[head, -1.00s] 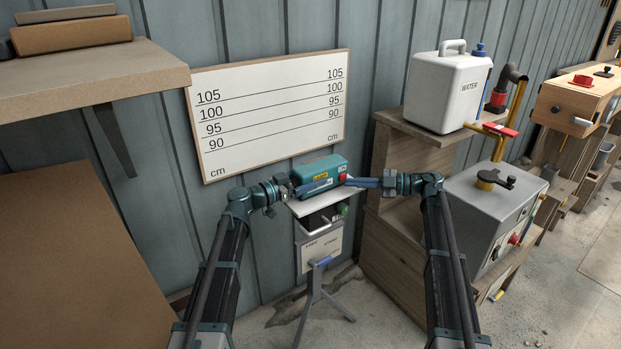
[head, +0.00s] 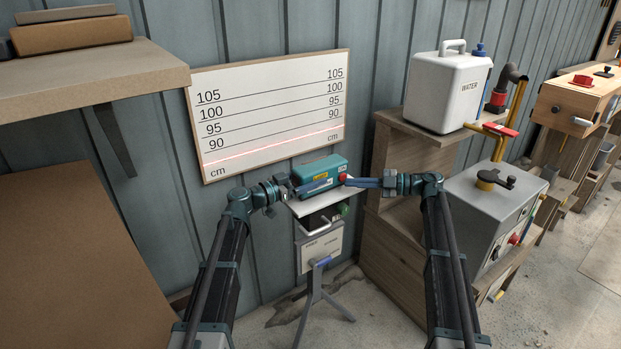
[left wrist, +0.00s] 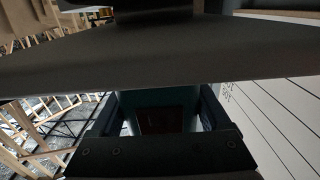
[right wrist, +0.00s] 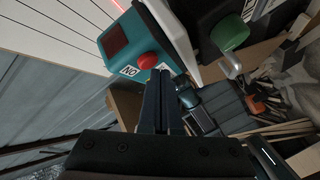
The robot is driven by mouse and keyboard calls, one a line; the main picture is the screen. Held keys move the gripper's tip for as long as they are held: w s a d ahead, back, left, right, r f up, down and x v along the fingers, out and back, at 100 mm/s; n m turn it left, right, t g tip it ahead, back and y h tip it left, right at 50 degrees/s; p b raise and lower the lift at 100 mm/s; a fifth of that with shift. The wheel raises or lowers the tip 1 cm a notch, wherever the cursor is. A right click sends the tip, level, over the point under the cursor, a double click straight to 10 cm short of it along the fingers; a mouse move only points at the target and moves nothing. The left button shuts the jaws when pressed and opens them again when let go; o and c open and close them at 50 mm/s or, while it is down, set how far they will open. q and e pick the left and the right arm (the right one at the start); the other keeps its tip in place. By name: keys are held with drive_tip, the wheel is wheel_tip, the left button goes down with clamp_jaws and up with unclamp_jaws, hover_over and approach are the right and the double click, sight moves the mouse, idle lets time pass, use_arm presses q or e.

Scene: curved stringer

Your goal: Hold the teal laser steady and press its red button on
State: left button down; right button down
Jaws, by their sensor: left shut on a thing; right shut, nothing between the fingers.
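The teal laser (head: 320,175) sits on a small white platform (head: 335,203) on a tripod stand. My left gripper (head: 310,188) is shut on the laser's left part; the left wrist view shows the laser's teal body (left wrist: 160,122) between the fingers. A thin red laser line (head: 275,147) lies across the white scale board (head: 270,110), below the 90 line.
A green knob (right wrist: 230,33) is on the stand just below the platform. A wooden bench with a water container (head: 450,90) and a grey box (head: 495,215) stands at the right. A shelf (head: 95,75) juts out at upper left.

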sight(296, 183)
drive_tip(key=s+d, duration=0.1)
drive_tip(key=s, duration=0.1)
drive_tip(key=s+d, duration=0.2)
drive_tip(key=shift+s+d, duration=0.3)
drive_tip(key=shift+s, duration=0.1)
idle(0.4)
use_arm(q)
unclamp_jaws()
drive_tip(key=shift+s+a, duration=0.1)
drive_tip(key=shift+v, duration=2.35)
drive_tip(key=shift+a, duration=0.1)
